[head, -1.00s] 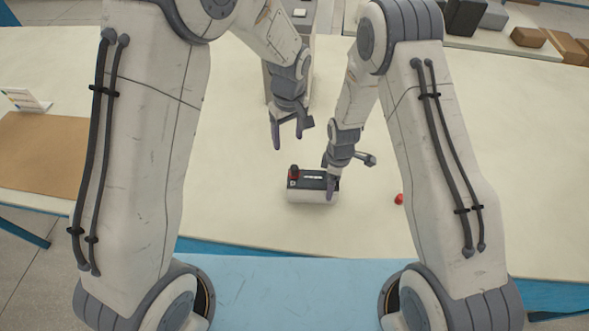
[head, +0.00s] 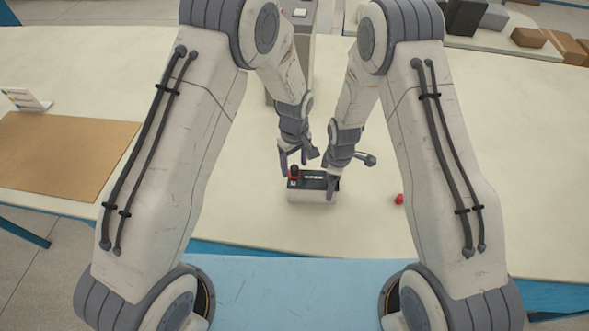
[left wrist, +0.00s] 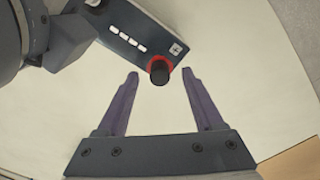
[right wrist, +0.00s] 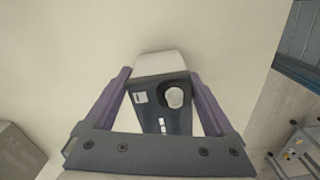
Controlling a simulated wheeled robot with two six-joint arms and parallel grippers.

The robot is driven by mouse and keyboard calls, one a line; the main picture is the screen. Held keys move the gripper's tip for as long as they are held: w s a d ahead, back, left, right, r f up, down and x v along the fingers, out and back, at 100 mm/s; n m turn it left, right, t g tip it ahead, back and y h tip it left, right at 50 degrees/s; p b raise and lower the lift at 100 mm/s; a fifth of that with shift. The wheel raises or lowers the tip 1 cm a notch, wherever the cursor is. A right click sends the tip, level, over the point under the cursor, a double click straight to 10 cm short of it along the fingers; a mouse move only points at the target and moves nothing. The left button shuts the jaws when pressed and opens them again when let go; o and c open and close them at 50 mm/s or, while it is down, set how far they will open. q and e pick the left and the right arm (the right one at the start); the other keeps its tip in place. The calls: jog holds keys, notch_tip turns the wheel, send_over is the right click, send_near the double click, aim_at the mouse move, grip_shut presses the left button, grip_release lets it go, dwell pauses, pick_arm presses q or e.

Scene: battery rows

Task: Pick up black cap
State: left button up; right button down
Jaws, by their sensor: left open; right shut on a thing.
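The black cap (head: 294,169) sits on a red ring at the left end of the dark-topped battery (head: 312,196) in the head view. It also shows in the left wrist view (left wrist: 159,74), with the red ring around its base. My left gripper (head: 291,163) is open at the cap, with a fingertip on either side of it in the left wrist view and gaps between. My right gripper (head: 332,188) is shut on the battery's right end. The right wrist view shows the battery (right wrist: 160,65) between its fingers, with a bare grey terminal (right wrist: 175,97).
A small red cap (head: 399,199) lies on the white table to the right of the battery. A brown mat (head: 60,150) lies at the left. Several boxes (head: 530,37) stand at the far right.

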aim_at(294, 168)
pick_arm(q)
jog(key=shift+f, duration=0.4)
pick_arm(e)
jog(key=shift+w, duration=0.1)
pick_arm(q)
jog(key=shift+c, duration=0.3)
grip_shut()
notch_tip(294, 168, up, 10)
